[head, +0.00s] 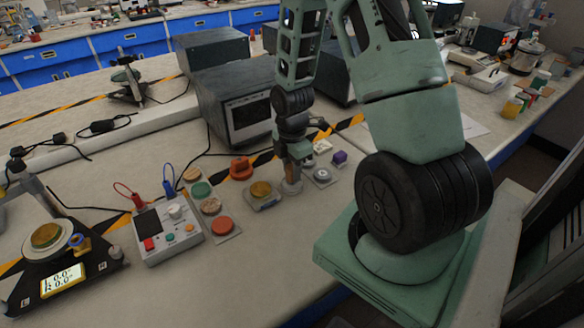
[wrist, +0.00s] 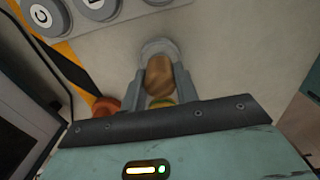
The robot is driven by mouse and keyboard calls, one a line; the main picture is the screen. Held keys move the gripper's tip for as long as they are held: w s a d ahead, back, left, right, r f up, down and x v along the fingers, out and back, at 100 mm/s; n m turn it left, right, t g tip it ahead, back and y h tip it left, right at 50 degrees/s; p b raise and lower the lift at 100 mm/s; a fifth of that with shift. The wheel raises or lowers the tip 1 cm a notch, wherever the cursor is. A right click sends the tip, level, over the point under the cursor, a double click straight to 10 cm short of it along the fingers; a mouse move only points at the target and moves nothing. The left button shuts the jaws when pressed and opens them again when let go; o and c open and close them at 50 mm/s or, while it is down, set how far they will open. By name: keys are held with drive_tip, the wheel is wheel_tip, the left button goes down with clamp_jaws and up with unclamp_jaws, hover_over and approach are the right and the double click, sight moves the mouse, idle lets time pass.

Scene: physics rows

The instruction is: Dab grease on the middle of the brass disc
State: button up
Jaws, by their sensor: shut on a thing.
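A round brass-coloured disc (head: 261,190) lies on a small grey square plate on the bench, left of my gripper (head: 292,165). A second brass-coloured disc (head: 46,236) sits on the round pan of the device at the far left. In the wrist view my gripper (wrist: 161,95) is shut on a brown, rounded, handle-like thing (wrist: 159,75). A grey round part (wrist: 158,48) shows beyond it; I cannot tell whether they are one piece. In the head view a grey round base (head: 292,187) is right below my fingers, close to the bench. No grease is discernible.
An orange ring-like thing (head: 241,167), a red disc (head: 222,225) and a green disc (head: 202,189) stand near the brass disc. A grey disc on a plate (head: 321,175) and a purple block (head: 339,157) are to the right. A meter box (head: 168,232) stands left; a grey instrument (head: 235,110) is behind.

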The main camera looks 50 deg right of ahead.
drive_tip(key=shift+f, duration=0.6)
idle(1.6)
wheel_tip(320, 180, up, 7)
drive_tip(key=p, duration=0.6)
idle(0.6)
